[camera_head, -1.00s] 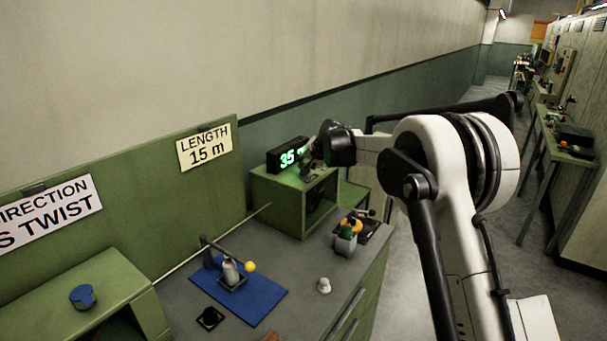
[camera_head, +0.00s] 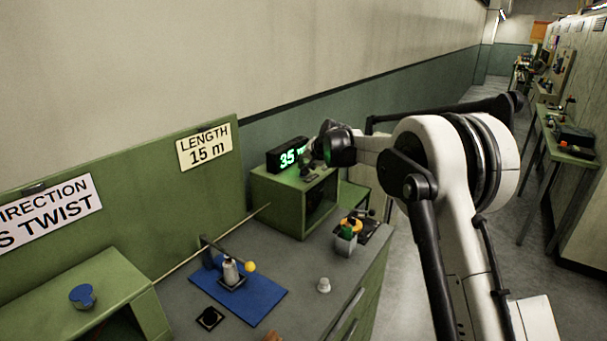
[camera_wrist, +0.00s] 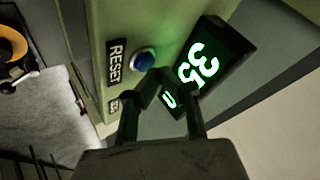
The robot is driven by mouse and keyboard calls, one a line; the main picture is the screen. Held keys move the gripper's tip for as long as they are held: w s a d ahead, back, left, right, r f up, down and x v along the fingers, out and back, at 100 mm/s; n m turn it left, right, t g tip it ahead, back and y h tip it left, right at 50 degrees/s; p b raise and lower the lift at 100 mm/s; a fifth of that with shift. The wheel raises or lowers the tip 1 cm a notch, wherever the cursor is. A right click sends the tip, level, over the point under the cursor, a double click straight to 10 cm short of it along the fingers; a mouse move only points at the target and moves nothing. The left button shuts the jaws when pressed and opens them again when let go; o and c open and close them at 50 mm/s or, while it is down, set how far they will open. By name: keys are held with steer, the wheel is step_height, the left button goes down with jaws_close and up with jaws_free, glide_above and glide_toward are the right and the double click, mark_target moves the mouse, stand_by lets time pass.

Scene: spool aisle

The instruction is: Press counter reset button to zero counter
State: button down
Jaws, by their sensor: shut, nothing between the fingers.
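The counter display (camera_head: 287,155) shows a green 35 and stands on a green cabinet (camera_head: 277,203). The display also shows in the wrist view (camera_wrist: 210,62), with its unit letter partly seen between my fingers. The blue round button (camera_wrist: 142,61) sits on the green top beside a RESET label (camera_wrist: 115,62). My gripper (camera_wrist: 158,82) is shut and empty, its fingertips just below the button in the picture. I cannot tell whether they touch it. In the head view my gripper (camera_head: 311,168) is over the cabinet top, beside the display, and the button cannot be made out.
Another label (camera_wrist: 114,106), partly hidden, lies below RESET. The bench (camera_head: 270,265) holds a blue mat (camera_head: 262,302) with a small fixture, a white knob (camera_head: 324,286) and a grey cup (camera_head: 345,243) with coloured items. A sign (camera_head: 205,146) reads LENGTH 15 m.

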steer(key=shift+f, duration=0.4)
steer(key=shift+f+b, duration=0.15)
steer(key=shift+b, duration=0.2)
stand_by(0.3)
steer(key=shift+r, duration=0.6)
steer(key=shift+r+p, duration=1.2)
steer(key=shift+r, duration=1.85)
